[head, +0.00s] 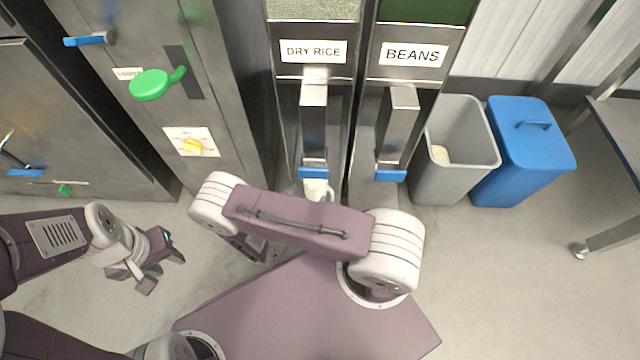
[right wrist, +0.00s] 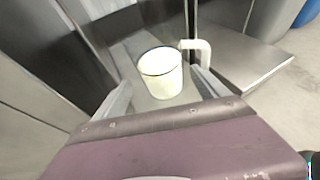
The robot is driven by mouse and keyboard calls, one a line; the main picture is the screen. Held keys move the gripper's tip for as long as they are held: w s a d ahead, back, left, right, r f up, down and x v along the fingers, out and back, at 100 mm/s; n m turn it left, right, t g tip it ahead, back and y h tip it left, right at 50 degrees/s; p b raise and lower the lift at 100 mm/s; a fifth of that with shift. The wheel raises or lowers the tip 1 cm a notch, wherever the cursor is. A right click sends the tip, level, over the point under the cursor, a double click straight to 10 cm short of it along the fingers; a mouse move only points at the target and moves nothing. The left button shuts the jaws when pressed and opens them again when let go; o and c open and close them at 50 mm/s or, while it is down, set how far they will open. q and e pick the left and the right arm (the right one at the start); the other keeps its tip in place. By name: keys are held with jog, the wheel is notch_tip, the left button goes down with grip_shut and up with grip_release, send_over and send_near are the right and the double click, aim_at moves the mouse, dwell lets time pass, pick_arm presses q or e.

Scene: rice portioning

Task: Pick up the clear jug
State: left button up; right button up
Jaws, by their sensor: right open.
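The clear jug (right wrist: 160,74) has a dark rim line, a pale handle (right wrist: 201,52) on its right and a whitish look inside. It stands upright on a metal surface. In the head view, the jug (head: 318,190) shows only partly below the DRY RICE spout, the rest hidden by my right arm. My right gripper (right wrist: 161,84) is open, with one finger on each side of the jug's near part; I cannot tell if either touches it. My left gripper (head: 165,271) is open and empty above the floor at the left.
The DRY RICE dispenser (head: 313,95) and BEANS dispenser (head: 402,100) have blue-tipped levers. A grey bin (head: 459,160) and a blue lidded bin (head: 522,155) stand to their right. A steel cabinet with a green handle (head: 150,84) is at the left. Floor is clear around my left gripper.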

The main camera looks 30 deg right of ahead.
jog(key=shift+w+d+f+b, duration=0.35)
jog(key=shift+d+f, duration=0.25)
jog(key=shift+f, duration=0.1)
jog(key=shift+w+d+r, duration=0.15)
jog(key=shift+w+d, duration=0.1)
jog(key=b+x, duration=0.4)
jog(key=b, duration=0.1)
jog(key=shift+d+f, duration=0.25)
jog(key=shift+f, duration=0.2)
jog(key=shift+w+d+r, duration=0.1)
jog(key=shift+w+d, duration=0.1)
pick_arm(q)
notch_tip(320, 180, down, 7)
jog(key=shift+r, duration=0.15)
pick_arm(e)
jog(key=shift+r, duration=0.1)
jog(key=c, duration=1.8)
pick_arm(q)
jog(key=shift+r, duration=0.15)
pick_arm(e)
jog(key=shift+r, duration=0.1)
